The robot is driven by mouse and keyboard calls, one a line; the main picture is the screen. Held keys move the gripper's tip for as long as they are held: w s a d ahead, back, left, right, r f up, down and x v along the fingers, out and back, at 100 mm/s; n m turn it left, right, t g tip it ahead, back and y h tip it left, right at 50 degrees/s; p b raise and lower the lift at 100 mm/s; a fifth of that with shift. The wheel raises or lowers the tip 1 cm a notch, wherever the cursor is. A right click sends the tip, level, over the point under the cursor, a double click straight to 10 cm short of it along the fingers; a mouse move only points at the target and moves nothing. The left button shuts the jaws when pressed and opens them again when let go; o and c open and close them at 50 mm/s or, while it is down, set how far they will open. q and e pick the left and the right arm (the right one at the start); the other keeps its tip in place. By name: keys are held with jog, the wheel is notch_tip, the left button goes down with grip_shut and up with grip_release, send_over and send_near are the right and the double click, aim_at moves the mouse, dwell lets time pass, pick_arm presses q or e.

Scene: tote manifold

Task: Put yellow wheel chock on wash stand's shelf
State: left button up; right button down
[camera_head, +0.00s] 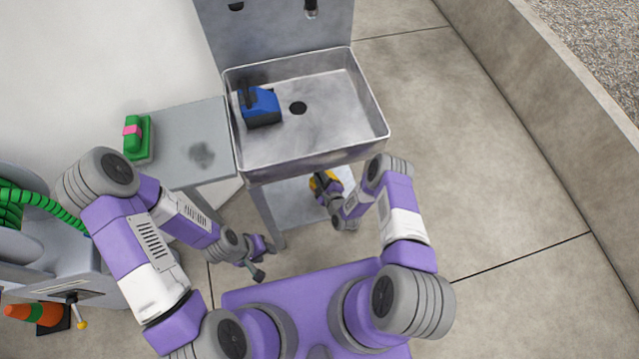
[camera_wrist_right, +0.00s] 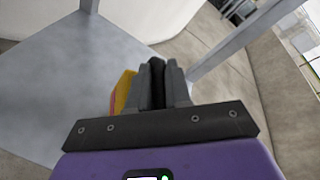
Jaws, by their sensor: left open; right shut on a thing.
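The yellow wheel chock (camera_head: 322,182) is at my right gripper (camera_head: 331,192), over the near part of the wash stand's lower shelf (camera_head: 288,201). In the right wrist view a yellow and reddish edge of the chock (camera_wrist_right: 123,92) shows beside the shut fingers of my right gripper (camera_wrist_right: 160,85); the rest is hidden behind them. The grey shelf (camera_wrist_right: 70,80) spreads below and to the left of the fingers there. I cannot tell whether the chock touches the shelf.
The steel sink basin (camera_head: 330,125) above the shelf holds a blue object (camera_head: 260,106). A grey side table (camera_head: 185,135) carries a green and pink item (camera_head: 137,138). Stand legs (camera_wrist_right: 235,52) flank the shelf. An orange cone (camera_head: 38,313) is at lower left. Floor at right is clear.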

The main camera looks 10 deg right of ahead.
notch_tip(320, 180, down, 4)
jog(key=shift+r+b, duration=0.1)
jog(key=shift+b, duration=0.8)
jog(key=shift+r, duration=0.1)
jog(key=c, duration=1.1)
grip_release()
jog(key=shift+o, duration=0.2)
jog(key=p+v, duration=0.5)
jog(key=v, duration=0.7)
jog(key=s+a+r+n+g, duration=0.3)
jog(key=s+r+n+g, duration=0.4)
jog(key=n, duration=0.4)
jog(key=s+a+r+n+g+y, duration=0.1)
jog(key=s+a+r+n+g, duration=0.2)
jog(key=s+r+n+g, duration=0.4)
jog(key=r+n, duration=0.1)
jog(key=n, duration=0.4)
jog(key=shift+s+y, duration=0.3)
jog(key=shift+s, duration=0.05)
